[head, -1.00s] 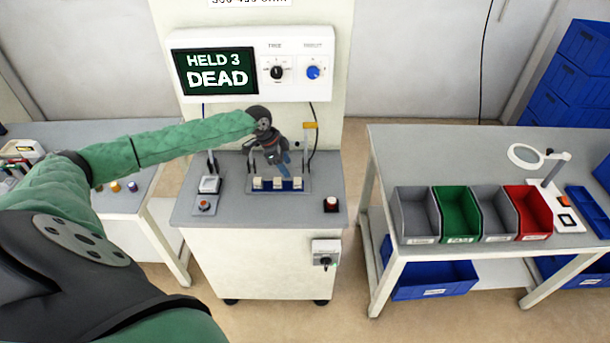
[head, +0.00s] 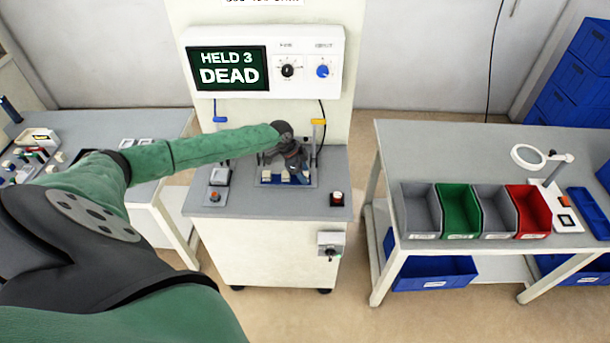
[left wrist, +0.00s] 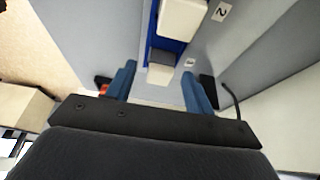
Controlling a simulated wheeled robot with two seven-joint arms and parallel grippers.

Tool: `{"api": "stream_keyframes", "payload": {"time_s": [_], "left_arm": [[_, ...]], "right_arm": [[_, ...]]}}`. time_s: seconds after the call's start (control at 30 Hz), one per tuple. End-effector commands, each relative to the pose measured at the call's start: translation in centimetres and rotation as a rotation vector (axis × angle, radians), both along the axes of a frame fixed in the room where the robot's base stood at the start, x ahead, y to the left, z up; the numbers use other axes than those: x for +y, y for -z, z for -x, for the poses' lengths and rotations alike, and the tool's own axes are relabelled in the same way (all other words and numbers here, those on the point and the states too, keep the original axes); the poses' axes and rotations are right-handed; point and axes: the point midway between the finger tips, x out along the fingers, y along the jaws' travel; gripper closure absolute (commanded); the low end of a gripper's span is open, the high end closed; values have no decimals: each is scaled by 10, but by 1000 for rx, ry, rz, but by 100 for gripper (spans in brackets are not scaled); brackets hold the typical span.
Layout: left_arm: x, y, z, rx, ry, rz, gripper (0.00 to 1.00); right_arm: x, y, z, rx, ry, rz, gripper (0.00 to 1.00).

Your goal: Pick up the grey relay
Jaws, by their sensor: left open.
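A row of small pale relays (head: 265,176) sits on a blue strip on top of the grey-topped test stand; no relay stands out as clearly grey. My left gripper (head: 298,174) is above the right end of the row and hides the relay there. In the left wrist view my two blue fingers (left wrist: 158,86) are apart. A pale relay with a grey face (left wrist: 160,72) shows between them, at the end of the blue strip, and another pale relay (left wrist: 183,18) is further along, beside a "2" label. I cannot tell whether the fingers touch anything. My right gripper is not in view.
The display (head: 228,70) reads "HELD 3 DEAD". A red button (head: 337,197) and a switch box (head: 218,176) flank the row. Grey, green and red bins (head: 461,222) stand on the right table. Part trays lie on the left bench (head: 160,128).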

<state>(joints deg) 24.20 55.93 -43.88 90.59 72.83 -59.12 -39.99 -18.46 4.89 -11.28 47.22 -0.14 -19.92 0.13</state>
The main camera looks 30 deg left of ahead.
Motion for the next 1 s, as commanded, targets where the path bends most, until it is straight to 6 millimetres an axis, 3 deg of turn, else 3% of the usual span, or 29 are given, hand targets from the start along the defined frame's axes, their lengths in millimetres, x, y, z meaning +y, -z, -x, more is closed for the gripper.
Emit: {"api": "stream_keyframes", "payload": {"time_s": [0.27,0.5,0.93,1.0], "left_arm": [[-1,2,0,0,0,0,47],[-1,2,0,0,0,0,94],[-1,-4,-1,-2,1,0,96],[-1,-9,-1,-3,0,1,96]], "right_arm": [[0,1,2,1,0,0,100],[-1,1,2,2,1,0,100],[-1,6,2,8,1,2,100],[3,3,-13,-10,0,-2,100]]}}
